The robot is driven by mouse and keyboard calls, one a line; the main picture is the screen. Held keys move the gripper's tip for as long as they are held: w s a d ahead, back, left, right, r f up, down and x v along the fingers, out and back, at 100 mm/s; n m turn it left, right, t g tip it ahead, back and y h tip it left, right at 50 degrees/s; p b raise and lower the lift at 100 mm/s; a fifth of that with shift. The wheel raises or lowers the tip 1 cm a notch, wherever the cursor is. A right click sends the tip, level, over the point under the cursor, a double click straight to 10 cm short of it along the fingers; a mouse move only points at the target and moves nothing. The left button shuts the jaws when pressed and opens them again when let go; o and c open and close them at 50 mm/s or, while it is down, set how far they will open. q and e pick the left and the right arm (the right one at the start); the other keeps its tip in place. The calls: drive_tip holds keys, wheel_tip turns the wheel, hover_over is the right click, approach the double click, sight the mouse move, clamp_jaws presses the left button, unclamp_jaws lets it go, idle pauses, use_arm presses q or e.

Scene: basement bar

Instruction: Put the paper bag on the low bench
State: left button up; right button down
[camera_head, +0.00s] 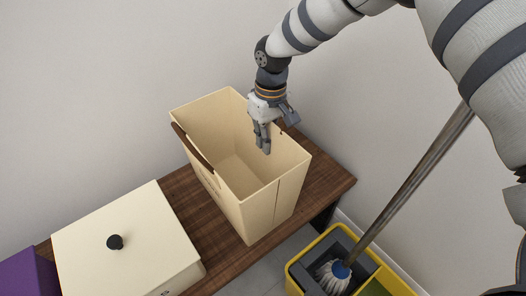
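The paper bag (262,208) is a tall, open-topped, cream bag with a brown handle (191,147) on its left side. It is upright over the right part of the dark wooden low bench (225,262), its lower front corner close to the bench's front edge. It looks to be standing on the bench. My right gripper (264,146) points down at the bag's back right rim, its fingers overlapping the rim and the opening. A small dark piece shows beside the fingers. Whether they grip the rim or a handle cannot be told. My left gripper is out of view.
A cream box with a black knob (170,260) sits on the bench at left, beside a purple object (25,274). A yellow mop bucket (296,278) with a mop (410,185) stands on the floor at right. A plain wall is behind.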

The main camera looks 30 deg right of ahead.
drive_tip(key=shift+w+d+f+b, duration=0.1)
drive_tip(key=shift+w+f+b, duration=0.15)
drive_tip(key=shift+f, duration=0.8)
drive_tip(key=shift+w+d+f+b, duration=0.1)
drive_tip(key=shift+w+f, duration=0.25)
drive_tip(key=shift+f, duration=0.9)
drive_tip(key=c, duration=1.8)
unclamp_jaws()
drive_tip(key=shift+r, duration=0.1)
wheel_tip(320, 180, up, 12)
drive_tip(key=p, duration=0.1)
drive_tip(key=shift+d+p, duration=0.3)
drive_tip(key=shift+d, duration=0.05)
drive_tip(key=shift+r, duration=0.1)
